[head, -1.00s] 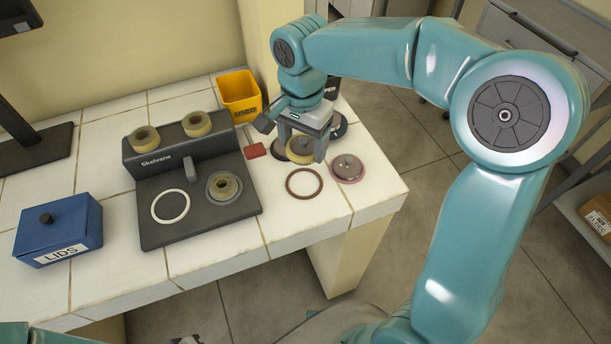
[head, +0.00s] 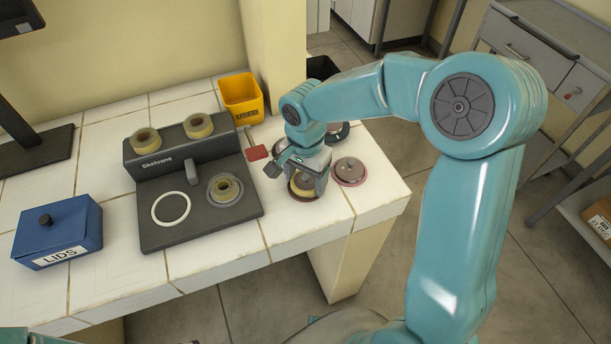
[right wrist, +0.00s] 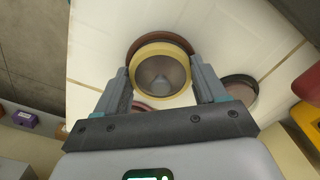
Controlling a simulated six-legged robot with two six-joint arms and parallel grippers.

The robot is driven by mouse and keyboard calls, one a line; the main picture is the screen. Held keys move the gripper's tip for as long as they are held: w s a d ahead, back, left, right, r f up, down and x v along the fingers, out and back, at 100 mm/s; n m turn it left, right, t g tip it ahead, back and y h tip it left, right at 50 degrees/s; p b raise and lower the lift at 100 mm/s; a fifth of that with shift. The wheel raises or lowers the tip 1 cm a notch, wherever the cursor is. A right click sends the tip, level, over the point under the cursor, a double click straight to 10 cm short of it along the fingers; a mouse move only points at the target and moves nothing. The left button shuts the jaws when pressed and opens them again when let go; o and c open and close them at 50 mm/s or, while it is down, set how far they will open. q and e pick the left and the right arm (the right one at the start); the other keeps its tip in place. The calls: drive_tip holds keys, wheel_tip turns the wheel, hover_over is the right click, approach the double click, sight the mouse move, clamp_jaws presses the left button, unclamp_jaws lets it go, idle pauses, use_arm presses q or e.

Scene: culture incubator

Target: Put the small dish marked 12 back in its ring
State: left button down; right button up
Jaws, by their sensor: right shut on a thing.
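My right gripper (head: 305,182) is shut on a small round dish with a yellow rim (head: 302,184). In the right wrist view the dish (right wrist: 160,50) sits between the two fingers (right wrist: 162,88), with a grey cone-like middle. No number is legible on it. A brown ring (head: 303,196) lies on the tiled bench directly under or around the dish; its far arc (right wrist: 143,44) shows past the dish in the right wrist view. I cannot tell whether the dish rests in the ring or hangs just above it. My left gripper is not seen.
A dish in a pink ring (head: 350,171) stands close right of the gripper, and a dark-ringed one (head: 338,132) behind. A dark device (head: 150,228) with yellowish rolls and a white ring (head: 171,207) is left. A yellow bin (head: 241,97) and blue lids box (head: 58,230) stand farther off.

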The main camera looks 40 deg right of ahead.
drive_tip(key=o, duration=1.2)
drive_tip(key=shift+f, duration=0.1)
drive_tip(key=shift+c, duration=0.2)
drive_tip(key=shift+r+p, duration=0.35)
wheel_tip(320, 180, up, 12)
drive_tip(key=shift+f+p, duration=0.15)
drive_tip(key=shift+p, duration=0.15)
